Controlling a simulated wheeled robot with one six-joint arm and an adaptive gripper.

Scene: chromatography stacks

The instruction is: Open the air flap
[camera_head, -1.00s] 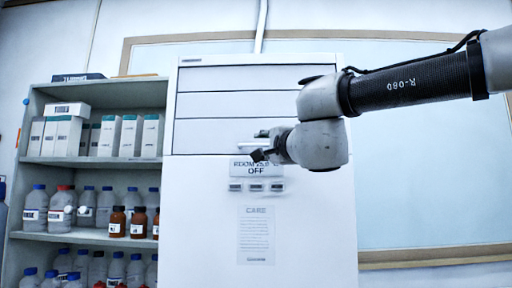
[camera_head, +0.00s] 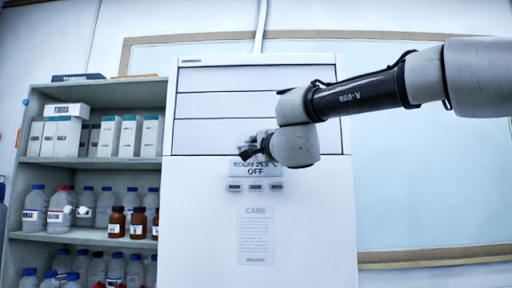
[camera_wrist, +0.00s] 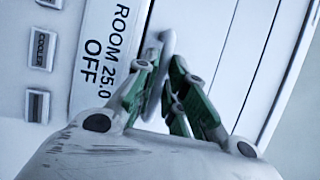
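The air flap seems to be part of the slatted white front (camera_head: 215,136) on the upper cabinet; its panels look flush. A small grey handle (camera_wrist: 156,76) stands out at the lowest panel's bottom edge, just above the display. My gripper (camera_head: 252,148) is at this handle in the head view, partly hidden by my wrist. In the wrist view my gripper (camera_wrist: 163,66) has its green-padded fingers on both sides of the handle. The fingers look apart, with a gap on the right side; firm contact is not clear.
The display (camera_head: 257,168) reads ROOM 25.0 and OFF, with several small buttons (camera_head: 256,186) below it. A CARE notice (camera_head: 256,236) is lower on the cabinet. A shelf (camera_head: 100,161) with bottles and boxes stands at the left. The wall at right is clear.

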